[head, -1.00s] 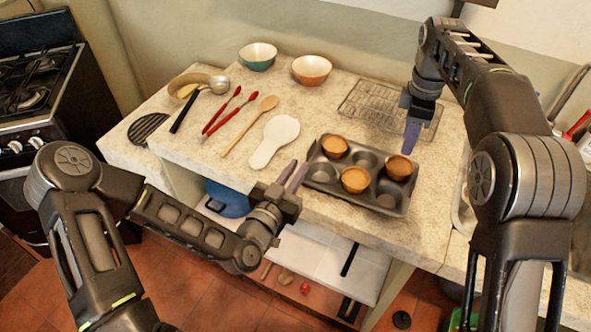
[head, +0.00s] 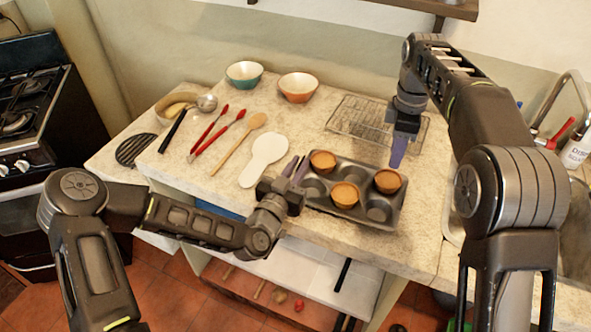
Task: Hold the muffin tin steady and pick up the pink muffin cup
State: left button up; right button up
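The dark muffin tin (head: 378,221) lies on the counter, with three orange-brown muffins in it: one at the back left (head: 323,161), one at the front middle (head: 344,194) and one at the right (head: 388,181). I cannot make out a pink cup. My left gripper (head: 296,168) is at the tin's left edge, its two fingers apart; whether it touches the tin is unclear. My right gripper (head: 397,152) points down just behind the right muffin, above the counter or tin edge. Its fingers overlap from this side, so its opening is hidden.
A wire rack (head: 357,118) lies behind the tin. A white spoon rest (head: 264,158), a wooden spoon (head: 240,141) and red-handled utensils (head: 212,128) lie to the left. Two bowls (head: 244,74) (head: 298,87) stand at the back. The sink is at the right.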

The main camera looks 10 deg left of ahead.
dwell(0.4)
jog(key=shift+o, duration=0.3)
dwell(1.1)
jog(key=shift+o, duration=2.2)
jog(key=shift+d+r, duration=0.15)
jog(key=shift+d, duration=0.15)
jog(key=o, duration=0.6)
jog(key=shift+m+t+y, duration=0.5)
jog(key=shift+m+y, duration=0.4)
jog(key=s+d+r, duration=0.1)
jog(key=d+r, duration=0.1)
jog(key=s+d+r, duration=0.1)
jog(key=d, duration=0.1)
jog(key=shift+s+d+r, duration=0.1)
jog(key=shift+s+r, duration=0.05)
jog(key=shift+r, duration=0.2)
jog(key=m, duration=0.1)
jog(key=s+a+m+t+y, duration=0.1)
jog(key=m, duration=0.1)
jog(key=f+m+t, duration=0.1)
jog(key=m, duration=0.1)
jog(key=shift+s+a+f+y, duration=0.1)
jog(key=shift+s+a+y, duration=0.05)
jog(key=shift+s+y, duration=0.15)
